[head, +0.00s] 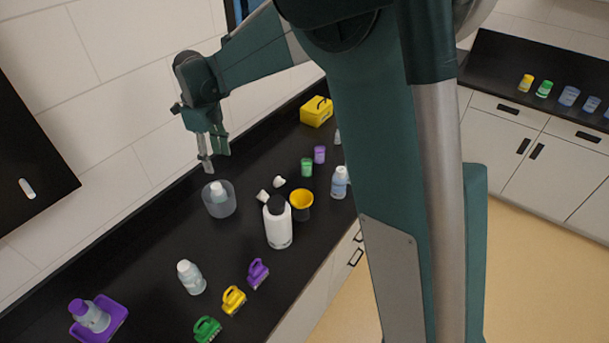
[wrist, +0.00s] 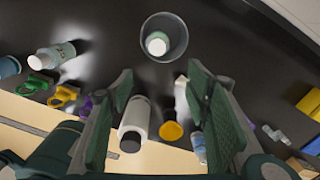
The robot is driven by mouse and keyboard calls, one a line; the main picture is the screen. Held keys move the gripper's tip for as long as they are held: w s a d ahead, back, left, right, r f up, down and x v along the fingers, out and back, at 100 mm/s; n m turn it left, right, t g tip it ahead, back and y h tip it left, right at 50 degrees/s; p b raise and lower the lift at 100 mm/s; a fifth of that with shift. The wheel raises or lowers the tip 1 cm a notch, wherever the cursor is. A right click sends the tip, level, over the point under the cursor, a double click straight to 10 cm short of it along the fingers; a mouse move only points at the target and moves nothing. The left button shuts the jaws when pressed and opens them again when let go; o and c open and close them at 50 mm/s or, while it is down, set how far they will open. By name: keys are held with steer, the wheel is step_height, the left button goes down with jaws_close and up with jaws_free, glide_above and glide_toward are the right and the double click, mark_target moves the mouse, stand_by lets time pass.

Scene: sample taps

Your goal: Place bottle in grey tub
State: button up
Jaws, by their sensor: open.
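The grey tub (head: 219,208) is a round, see-through container on the black counter. A white-capped bottle (head: 217,188) stands inside it, with its cap near the rim. In the wrist view, the tub (wrist: 179,52) is at the top middle, and the bottle's cap (wrist: 157,43) shows within its rim. My gripper (head: 215,160) is above the tub, open and empty. Its fingers (wrist: 158,80) are spread apart and clear of the bottle in the wrist view. The lower part of the bottle is seen only dimly through the tub wall.
A large white bottle with a black cap (head: 278,228) and a yellow cup (head: 301,198) stand right of the tub. Another white-capped bottle (head: 190,277) and several coloured brushes (head: 233,300) are nearer. A purple tub (head: 115,322) is front left. A wall runs behind the counter.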

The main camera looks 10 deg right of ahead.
steer(key=s+d+r+n+t, duration=0.2)
steer(key=s+d+r+n, duration=0.4)
steer(key=d, duration=0.5)
steer(key=s+d+r+n+t, duration=0.1)
steer(key=s+d+r+n, duration=0.4)
steer(key=s+d+r, duration=0.45)
steer(key=s+d+f+n+t, duration=0.2)
steer(key=s+d+n, duration=0.3)
steer(key=s+d, duration=0.3)
steer(key=s+d+f+n+t, duration=0.2)
steer(key=s+d+f+n, duration=0.2)
steer(key=s+d+n, duration=0.2)
steer(key=s+d, duration=0.2)
steer(key=s, duration=0.2)
steer(key=shift+d+f, duration=0.35)
steer(key=shift+s+f, duration=0.1)
steer(key=shift+f, duration=0.05)
step_height(320, 180, down, 10)
steer(key=b, duration=1)
steer(key=shift+f+b, duration=0.15)
steer(key=shift+b, duration=0.2)
